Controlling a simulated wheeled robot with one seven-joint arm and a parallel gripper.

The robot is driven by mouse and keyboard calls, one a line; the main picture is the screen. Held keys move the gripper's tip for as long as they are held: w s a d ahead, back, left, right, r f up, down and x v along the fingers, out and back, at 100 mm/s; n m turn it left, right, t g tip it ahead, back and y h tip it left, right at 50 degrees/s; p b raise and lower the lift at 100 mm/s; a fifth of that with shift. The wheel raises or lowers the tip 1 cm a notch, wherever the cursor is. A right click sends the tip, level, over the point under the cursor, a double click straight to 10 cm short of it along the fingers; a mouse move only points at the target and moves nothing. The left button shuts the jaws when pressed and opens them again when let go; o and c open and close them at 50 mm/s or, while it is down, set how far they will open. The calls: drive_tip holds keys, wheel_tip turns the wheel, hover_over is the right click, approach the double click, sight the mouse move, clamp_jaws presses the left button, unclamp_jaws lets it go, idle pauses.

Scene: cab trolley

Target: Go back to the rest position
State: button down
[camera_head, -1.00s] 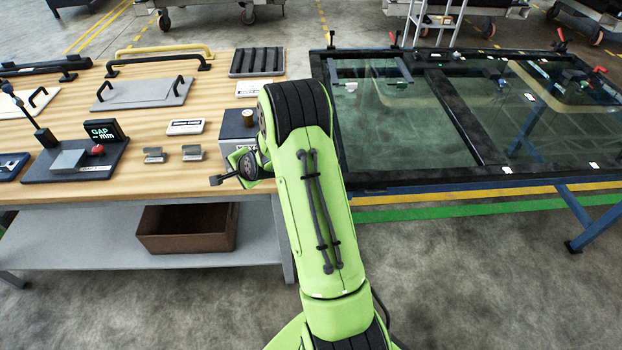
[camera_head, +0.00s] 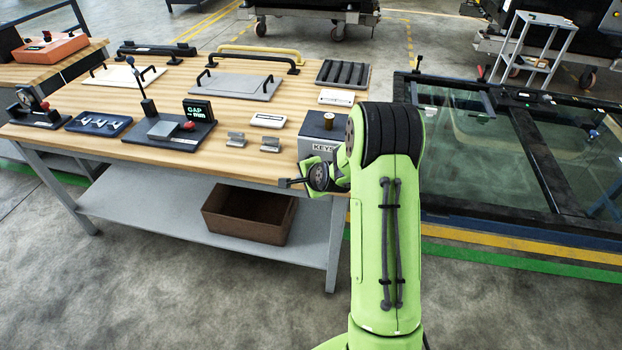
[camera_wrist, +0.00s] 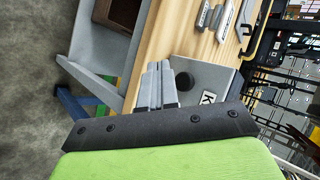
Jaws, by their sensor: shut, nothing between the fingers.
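My green arm reaches forward from the bottom of the head view. My gripper (camera_head: 292,183) is at the front edge of the wooden workbench (camera_head: 170,145), close to the grey KEYS box (camera_head: 318,146). In the wrist view my gripper (camera_wrist: 160,68) shows as grey fingers, shut with nothing between them. There the fingers point toward the bench edge and the KEYS box (camera_wrist: 207,75). I cannot tell the exact gap to the box. My forearm hides part of the bench's right end in the head view.
A glass-panelled frame (camera_head: 480,205) stands to the right. A gap gauge (camera_head: 198,110), trays and handled plates lie on the bench. A brown bin (camera_head: 245,225) sits on the lower shelf (camera_head: 150,210). The floor in front of the bench is clear.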

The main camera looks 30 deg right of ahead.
drive_tip(key=s+a+r+n+g+p, duration=0.1)
drive_tip(key=s+a+r+n, duration=0.5)
drive_tip(key=r, duration=0.3)
drive_tip(key=s+a+r+n+g+p, duration=0.1)
drive_tip(key=s+a+r+n+p, duration=0.1)
drive_tip(key=s+a+r+n, duration=0.5)
drive_tip(key=s+a+r+n+g, duration=0.1)
drive_tip(key=s+r+n, duration=0.1)
drive_tip(key=s, duration=0.8)
drive_tip(key=s+r+n+g+p, duration=0.1)
drive_tip(key=s+r+n, duration=0.2)
drive_tip(key=s, duration=0.7)
wheel_tip(320, 180, up, 2)
drive_tip(key=shift+a+r, duration=0.1)
drive_tip(key=shift+a, duration=0.3)
